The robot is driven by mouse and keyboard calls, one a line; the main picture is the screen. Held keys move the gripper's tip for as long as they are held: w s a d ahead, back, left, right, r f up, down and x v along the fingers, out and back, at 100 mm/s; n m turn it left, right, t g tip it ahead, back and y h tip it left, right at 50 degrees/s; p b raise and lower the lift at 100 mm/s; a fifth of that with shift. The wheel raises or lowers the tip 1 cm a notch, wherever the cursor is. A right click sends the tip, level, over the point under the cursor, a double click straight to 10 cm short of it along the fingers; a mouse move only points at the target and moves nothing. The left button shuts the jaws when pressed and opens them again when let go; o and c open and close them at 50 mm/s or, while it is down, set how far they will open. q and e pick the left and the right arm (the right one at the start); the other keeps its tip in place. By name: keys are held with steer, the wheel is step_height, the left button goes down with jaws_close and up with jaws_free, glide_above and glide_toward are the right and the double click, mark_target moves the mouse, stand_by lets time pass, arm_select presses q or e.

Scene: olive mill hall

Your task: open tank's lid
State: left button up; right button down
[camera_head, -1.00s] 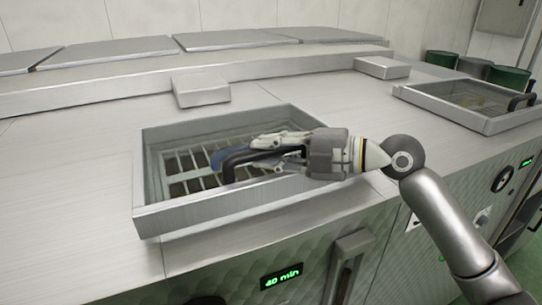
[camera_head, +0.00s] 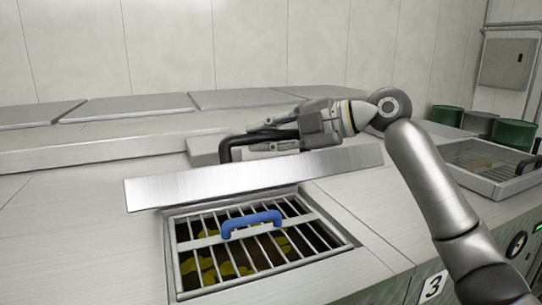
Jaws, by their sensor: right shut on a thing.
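The tank's lid (camera_head: 255,180) has a broad metal rim and is raised above its opening, seen almost edge-on. Its black handle (camera_head: 228,148) stands on the lid's upper side. My right gripper (camera_head: 265,142) is shut on this handle, and its arm comes in from the right. Below the lid, the tank opening shows a metal grate (camera_head: 200,281) with a blue handle (camera_head: 251,223). Dark and yellowish contents (camera_head: 222,268) show between the bars. The back of the opening is hidden behind the lid. My left gripper is out of view.
Another tank (camera_head: 490,187) with a black handle stands at the right, its lid down. Green containers (camera_head: 513,135) stand behind it. Flat metal covers (camera_head: 130,105) line the raised back ledge. The metal top left of the opening is clear.

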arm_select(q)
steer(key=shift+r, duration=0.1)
arm_select(e)
steer(key=shift+m+h, duration=0.3)
steer(key=shift+m, duration=0.2)
steer(key=shift+w+a+r, duration=0.25)
steer(key=shift+w+r, duration=0.6)
steer(key=shift+r, duration=0.2)
steer(key=shift+w+a+r, duration=0.25)
steer(key=shift+w+r, duration=0.55)
steer(key=shift+r, duration=0.2)
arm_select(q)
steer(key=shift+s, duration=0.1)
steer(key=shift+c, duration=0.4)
